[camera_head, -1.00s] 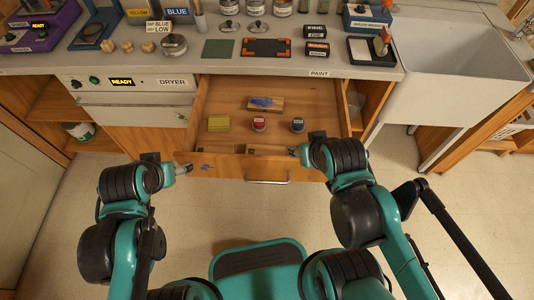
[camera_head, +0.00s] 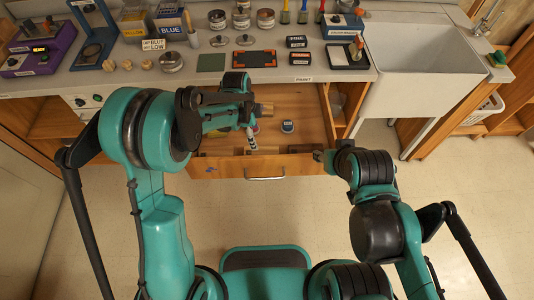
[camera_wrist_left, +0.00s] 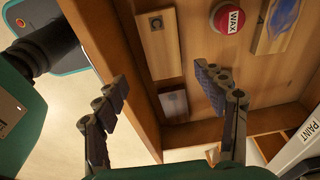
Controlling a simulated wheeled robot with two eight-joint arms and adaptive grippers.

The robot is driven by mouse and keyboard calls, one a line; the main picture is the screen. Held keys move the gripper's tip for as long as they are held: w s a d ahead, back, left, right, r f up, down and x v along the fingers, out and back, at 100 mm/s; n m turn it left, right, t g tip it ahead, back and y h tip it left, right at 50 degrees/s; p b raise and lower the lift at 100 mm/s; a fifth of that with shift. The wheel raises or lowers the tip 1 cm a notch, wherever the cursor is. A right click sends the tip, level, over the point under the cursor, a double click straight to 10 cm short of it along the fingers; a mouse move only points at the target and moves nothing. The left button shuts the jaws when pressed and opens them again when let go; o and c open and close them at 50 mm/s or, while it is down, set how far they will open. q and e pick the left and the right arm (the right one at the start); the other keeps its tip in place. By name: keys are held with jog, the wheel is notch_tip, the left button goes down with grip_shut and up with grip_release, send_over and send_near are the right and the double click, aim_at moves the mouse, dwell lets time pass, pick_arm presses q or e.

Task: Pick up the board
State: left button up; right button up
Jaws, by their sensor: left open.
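The board, a light wooden piece with a blue patch (camera_wrist_left: 279,24), lies in the open drawer (camera_wrist_left: 270,93). In the head view only the right end of the board (camera_head: 267,109) shows past my left arm. My left gripper (camera_head: 252,138) hangs over the drawer, on the near side of the board. In the wrist view my left gripper (camera_wrist_left: 161,75) has its fingers wide apart with nothing between the tips; the board is beyond the right finger, apart from it. My right gripper (camera_head: 326,158) is beside the drawer's right front corner; its jaws are too small to read.
A red-topped WAX item (camera_wrist_left: 228,17) lies beside the board. The counter above holds a green mat (camera_head: 211,62) and a black-and-orange frame (camera_head: 254,59).

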pick_arm(q)
jog(key=b, duration=0.3)
send_over(261, 153)
jog(key=f, duration=0.7)
jog(key=shift+a+f, duration=0.2)
jog(key=shift+a, duration=0.2)
jog(key=f, duration=0.1)
jog(key=f+b, duration=0.1)
jog(key=f, duration=0.1)
jog(key=f+b, duration=0.1)
jog(key=f, duration=0.1)
jog(key=shift+w+d, duration=0.1)
jog(key=shift+d, duration=0.25)
jog(key=shift+r, duration=0.1)
jog(key=c, duration=1)
